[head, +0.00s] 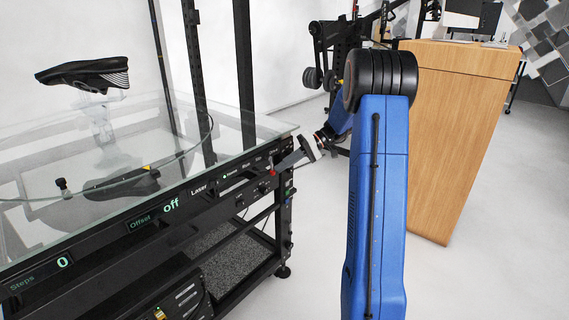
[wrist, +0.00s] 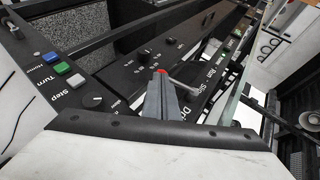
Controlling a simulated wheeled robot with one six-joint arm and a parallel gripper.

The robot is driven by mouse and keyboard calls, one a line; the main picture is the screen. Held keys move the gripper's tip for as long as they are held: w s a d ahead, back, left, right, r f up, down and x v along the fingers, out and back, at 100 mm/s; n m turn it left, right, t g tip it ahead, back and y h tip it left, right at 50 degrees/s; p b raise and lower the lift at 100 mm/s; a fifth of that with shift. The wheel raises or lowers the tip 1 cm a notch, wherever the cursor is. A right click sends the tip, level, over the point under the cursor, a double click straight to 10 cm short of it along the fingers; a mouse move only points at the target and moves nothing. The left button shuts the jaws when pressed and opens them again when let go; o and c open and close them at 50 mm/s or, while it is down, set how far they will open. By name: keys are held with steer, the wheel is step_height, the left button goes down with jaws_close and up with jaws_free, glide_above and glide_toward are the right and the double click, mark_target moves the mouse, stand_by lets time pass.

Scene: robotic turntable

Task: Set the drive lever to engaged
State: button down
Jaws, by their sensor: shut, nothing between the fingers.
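The drive lever looks to be the thin metal rod (wrist: 183,84) with a red end (wrist: 161,71) in the wrist view. It sits on the black control panel near a partly hidden label starting "Dr". In the head view a red spot (head: 272,173) shows on the panel front by my fingertips. My gripper (head: 279,166) reaches in from the right to the panel's right end. In the wrist view my gripper (wrist: 161,78) is shut and empty, its grey fingertips right at the red end. I cannot tell if they touch it. The fingers hide part of the panel and label.
The panel has knobs (wrist: 144,54) and coloured buttons (wrist: 76,80) close to the lever. A glass turntable (head: 180,140) with a black shoe (head: 84,73) stands above the black frame. A wooden counter (head: 460,110) stands at right.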

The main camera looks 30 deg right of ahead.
steer(key=shift+s+a+f, duration=0.15)
steer(key=shift+a+f, duration=0.15)
steer(key=shift+s+a+f, duration=0.1)
steer(key=shift+f, duration=0.05)
stand_by(0.6)
